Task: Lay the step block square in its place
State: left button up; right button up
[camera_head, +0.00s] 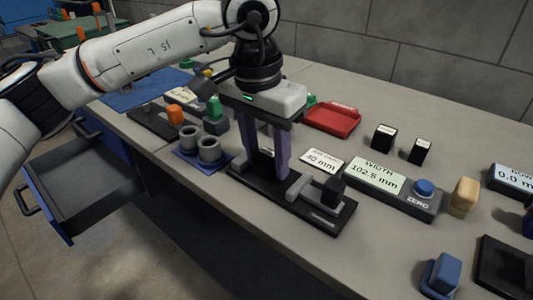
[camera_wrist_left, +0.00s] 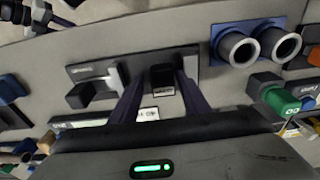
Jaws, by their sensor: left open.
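A small dark block with a white label (camera_wrist_left: 163,91), which I take for the step block, stands on the black gauge plate (camera_head: 318,216). In the head view it is mostly hidden behind the fingers. My left gripper (camera_head: 266,172) points down over the plate's left part with its fingers open. In the left wrist view the fingers (camera_wrist_left: 160,76) stand on either side of the block; I cannot tell whether they touch it. The plate carries a grey jaw (camera_head: 299,186) and a black knob (camera_head: 334,188) to the right. My right gripper is not in view.
Right of the plate are a 40 mm card (camera_head: 322,160), a width display (camera_head: 377,176) reading 102.5 mm, and two labelled black blocks (camera_head: 384,138). Left is a blue holder with grey cups (camera_head: 208,150). A red tray (camera_head: 332,119) lies behind. A drawer (camera_head: 85,180) hangs open.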

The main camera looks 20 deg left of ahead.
pick_arm(q)
jog(key=shift+w+a, duration=0.1)
jog(key=shift+a, duration=0.2)
jog(key=shift+r, duration=0.15)
notch_tip(320, 180, up, 10)
jog(key=s+p, duration=0.1)
jog(key=shift+s, duration=0.15)
dwell(0.3)
